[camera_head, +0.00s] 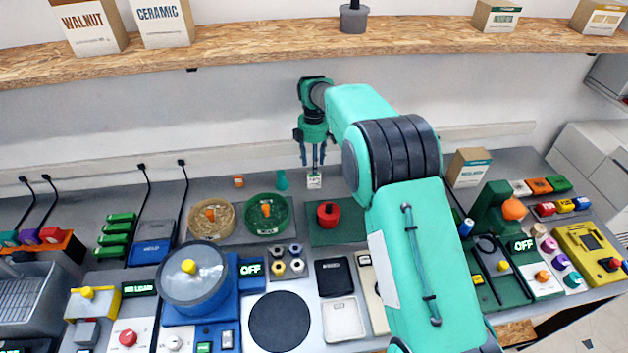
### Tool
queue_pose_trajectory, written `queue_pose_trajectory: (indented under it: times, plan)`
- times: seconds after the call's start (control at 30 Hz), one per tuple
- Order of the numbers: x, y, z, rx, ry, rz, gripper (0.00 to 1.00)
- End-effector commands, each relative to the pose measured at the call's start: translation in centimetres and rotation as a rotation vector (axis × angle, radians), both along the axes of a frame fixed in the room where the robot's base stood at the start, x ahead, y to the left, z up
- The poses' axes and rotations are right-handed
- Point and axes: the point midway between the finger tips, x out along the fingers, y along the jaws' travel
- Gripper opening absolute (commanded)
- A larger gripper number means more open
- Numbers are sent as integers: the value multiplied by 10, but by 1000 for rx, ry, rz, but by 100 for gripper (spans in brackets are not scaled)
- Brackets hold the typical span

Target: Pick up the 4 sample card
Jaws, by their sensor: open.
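My gripper (313,163) points straight down at the back of the bench, with its fingers apart and nothing seen between them. A small white card-like piece (314,182) with a dark and green mark stands on the bench just below the fingertips. Its marking is too small to read, so I cannot tell whether it is the 4 sample card. Whether the fingertips touch it or hang just above it is unclear. My arm covers part of the bench to the right.
Close by are a green knob-like piece (282,180), a small orange block (239,182), a green bowl (286,226) and a red pot (328,222). A wooden shelf (260,46) runs above along the wall. A carton (467,169) stands right of my arm.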

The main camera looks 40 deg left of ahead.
Motion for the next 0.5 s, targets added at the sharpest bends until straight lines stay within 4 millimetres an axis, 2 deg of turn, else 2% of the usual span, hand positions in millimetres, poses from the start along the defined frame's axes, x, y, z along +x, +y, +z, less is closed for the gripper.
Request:
queue_pose_trajectory:
  times: [0.17,0.5]
  plan:
    - [0,0,-3,0,0,-1,43]
    - [0,0,-25,0,0,-1,43]
